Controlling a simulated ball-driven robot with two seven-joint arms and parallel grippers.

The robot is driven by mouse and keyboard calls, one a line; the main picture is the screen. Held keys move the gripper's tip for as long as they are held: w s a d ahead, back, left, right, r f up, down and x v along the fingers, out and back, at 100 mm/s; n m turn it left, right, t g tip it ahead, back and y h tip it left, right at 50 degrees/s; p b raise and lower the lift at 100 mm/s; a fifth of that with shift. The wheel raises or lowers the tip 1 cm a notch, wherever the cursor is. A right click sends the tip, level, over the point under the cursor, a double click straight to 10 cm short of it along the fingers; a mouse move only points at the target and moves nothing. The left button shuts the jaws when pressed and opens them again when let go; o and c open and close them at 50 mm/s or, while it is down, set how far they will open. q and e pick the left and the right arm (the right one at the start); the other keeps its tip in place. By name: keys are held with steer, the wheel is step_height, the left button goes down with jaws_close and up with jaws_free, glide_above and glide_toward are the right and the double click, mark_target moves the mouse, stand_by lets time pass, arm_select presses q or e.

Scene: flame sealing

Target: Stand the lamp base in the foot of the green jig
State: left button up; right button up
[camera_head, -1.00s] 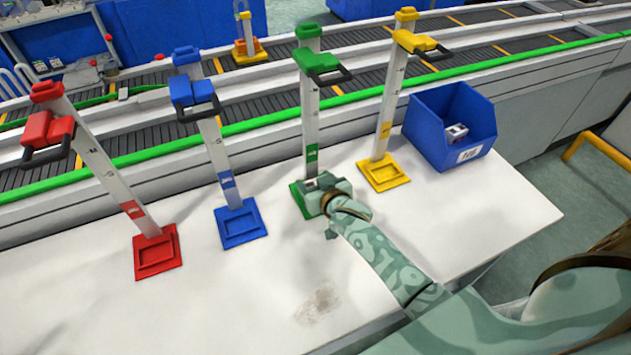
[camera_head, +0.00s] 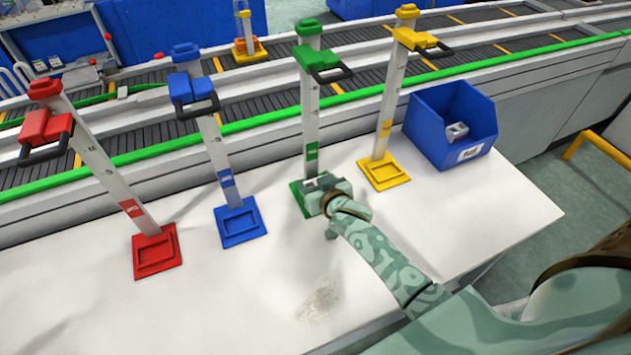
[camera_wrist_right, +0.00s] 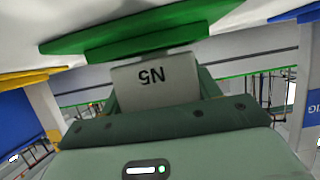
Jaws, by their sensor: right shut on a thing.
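The green jig (camera_head: 309,110) stands upright on the white bench, third from the left. Its green foot (camera_head: 297,195) is partly hidden behind my right gripper (camera_head: 322,190). In the right wrist view the lamp base, a grey block marked N5 (camera_wrist_right: 155,86), is held between the fingers of my right gripper (camera_wrist_right: 155,100). The lettering appears upside down there. The block's edge meets the green foot (camera_wrist_right: 140,42), which shows above it in that view. I cannot tell how deep it sits in the foot. My left gripper is not in view.
A red jig (camera_head: 105,160), a blue jig (camera_head: 212,140) and a yellow jig (camera_head: 388,100) stand along the bench. A blue bin (camera_head: 425,135) at the right holds a grey-white part (camera_head: 456,131). The front of the bench (camera_head: 240,300) is clear. A conveyor runs behind.

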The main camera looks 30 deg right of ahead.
steer(key=o, duration=1.2)
steer(key=shift+f, duration=0.15)
steer(key=shift+c, duration=0.2)
steer(key=shift+s, duration=0.1)
steer(key=d+p+v, duration=0.1)
steer(key=p+v, duration=0.4)
steer(key=v, duration=1.1)
steer(key=shift+a+r, duration=0.25)
steer(key=shift+a, duration=0.2)
steer(key=shift+s+f, duration=0.1)
steer(key=shift+s, duration=0.05)
